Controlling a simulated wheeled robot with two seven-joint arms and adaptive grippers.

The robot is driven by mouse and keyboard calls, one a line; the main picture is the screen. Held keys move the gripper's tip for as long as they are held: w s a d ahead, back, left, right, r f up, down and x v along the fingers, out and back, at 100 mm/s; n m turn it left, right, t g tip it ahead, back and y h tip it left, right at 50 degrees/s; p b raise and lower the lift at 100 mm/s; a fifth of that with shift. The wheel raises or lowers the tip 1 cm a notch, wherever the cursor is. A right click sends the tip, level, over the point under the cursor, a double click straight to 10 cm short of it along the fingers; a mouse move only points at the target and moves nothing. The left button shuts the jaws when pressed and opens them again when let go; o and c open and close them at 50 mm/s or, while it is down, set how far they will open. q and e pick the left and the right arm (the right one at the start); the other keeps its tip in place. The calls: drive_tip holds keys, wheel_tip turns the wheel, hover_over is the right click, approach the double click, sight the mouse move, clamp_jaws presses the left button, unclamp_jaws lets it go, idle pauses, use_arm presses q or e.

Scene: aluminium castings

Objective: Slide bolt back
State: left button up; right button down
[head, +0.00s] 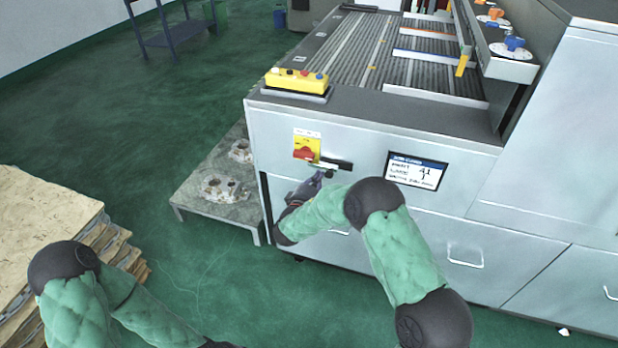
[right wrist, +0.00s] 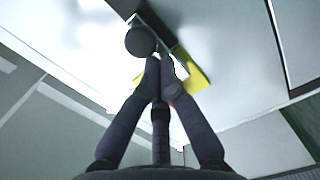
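The bolt (head: 335,163) is a short dark bar on the front panel of the grey machine, just right of a yellow plate with a red switch (head: 306,148). Its round black knob (right wrist: 140,41) shows in the right wrist view, just beyond the fingertips. My right gripper (head: 319,178) is at the bolt, just below it in the head view. In the right wrist view its fingers (right wrist: 159,66) are together, with the knob past their tips, not between them. I cannot tell whether they touch it. My left gripper is out of the picture; only my left arm shows.
A label screen (head: 416,171) is on the panel right of the bolt. A yellow button box (head: 296,81) sits on the machine's top corner. A low pallet with castings (head: 222,189) stands left of the machine. Stacked brown sheets (head: 40,225) stand far left. Green floor between is clear.

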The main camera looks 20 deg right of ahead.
drive_tip(key=shift+s+d, duration=0.25)
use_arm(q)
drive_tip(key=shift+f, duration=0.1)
use_arm(e)
drive_tip(key=a+b, duration=0.1)
drive_tip(key=w+a, duration=0.1)
drive_tip(key=a+b, duration=0.1)
drive_tip(key=shift+w+a+r+b, duration=0.15)
drive_tip(key=shift+w+a+b, duration=0.15)
drive_tip(key=shift+w+a, duration=0.05)
drive_tip(key=p, duration=0.3)
approach(314, 165)
drive_tip(key=v, duration=0.6)
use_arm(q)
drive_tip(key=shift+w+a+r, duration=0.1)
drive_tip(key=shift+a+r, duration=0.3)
use_arm(e)
drive_tip(key=shift+d, duration=0.1)
